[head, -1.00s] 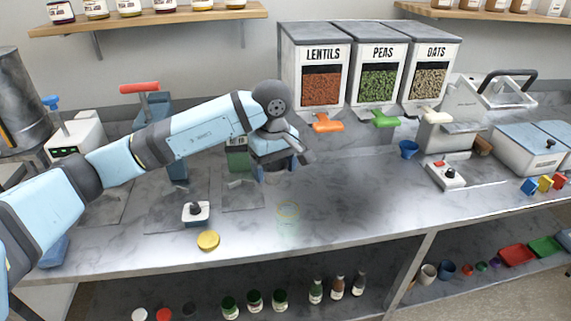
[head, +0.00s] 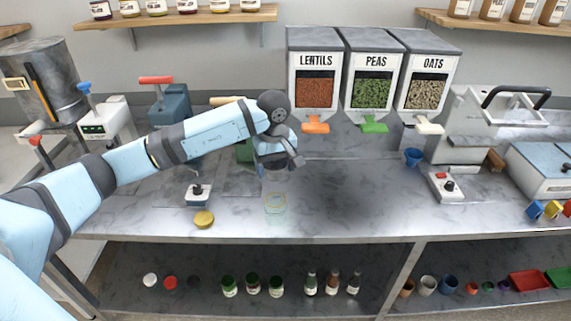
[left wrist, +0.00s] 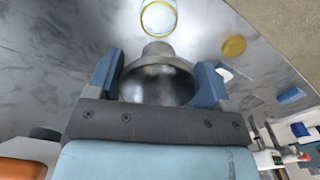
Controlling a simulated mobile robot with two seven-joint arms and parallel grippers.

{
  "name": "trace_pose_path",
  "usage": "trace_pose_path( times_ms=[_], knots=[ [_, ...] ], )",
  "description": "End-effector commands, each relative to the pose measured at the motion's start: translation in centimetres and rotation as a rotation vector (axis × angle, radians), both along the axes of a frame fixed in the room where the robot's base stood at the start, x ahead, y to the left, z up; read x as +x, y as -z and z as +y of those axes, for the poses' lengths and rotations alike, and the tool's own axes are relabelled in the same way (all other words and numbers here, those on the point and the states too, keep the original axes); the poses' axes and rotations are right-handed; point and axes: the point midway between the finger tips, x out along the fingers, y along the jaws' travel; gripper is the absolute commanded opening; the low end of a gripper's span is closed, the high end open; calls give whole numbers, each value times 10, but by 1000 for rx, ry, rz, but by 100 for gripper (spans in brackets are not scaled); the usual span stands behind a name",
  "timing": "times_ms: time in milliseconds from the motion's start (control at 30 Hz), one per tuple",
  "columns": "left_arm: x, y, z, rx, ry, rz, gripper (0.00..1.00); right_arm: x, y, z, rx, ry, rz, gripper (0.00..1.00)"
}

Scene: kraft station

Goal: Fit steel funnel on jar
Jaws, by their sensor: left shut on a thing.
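My left gripper (head: 278,168) hangs over the counter, above and a little behind the glass jar (head: 275,203). In the left wrist view the gripper (left wrist: 160,82) is shut on the steel funnel (left wrist: 158,78). The funnel's wide bowl lies between the two blue fingers, with its narrow end towards the jar. The jar also shows in the left wrist view (left wrist: 158,18), clear, open and with a yellowish rim, standing on the counter. The funnel appears apart from the jar. In the head view the funnel is hard to make out. My right gripper is not in view.
A yellow lid (head: 204,219) lies on the counter left of the jar. A small switch box (head: 198,195) stands behind the lid. Dispensers (head: 372,85) stand at the back, with a blue cup (head: 413,158) to their front right. The counter right of the jar is clear.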

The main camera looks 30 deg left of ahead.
Motion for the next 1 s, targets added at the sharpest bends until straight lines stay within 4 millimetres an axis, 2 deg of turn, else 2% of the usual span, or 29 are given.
trace_pose_path(
  times_ms=[167, 467, 733, 1000],
  knots=[
    [-1, 0, 8, -1, 1, -1, 49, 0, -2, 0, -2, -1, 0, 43],
    [-1, 11, 8, -1, 3, -1, 49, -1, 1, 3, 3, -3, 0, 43],
    [-1, 34, 8, -1, 1, 1, 49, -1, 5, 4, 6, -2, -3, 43],
    [-1, 58, 9, 0, 1, -1, 49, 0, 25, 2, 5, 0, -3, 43]
  ],
)
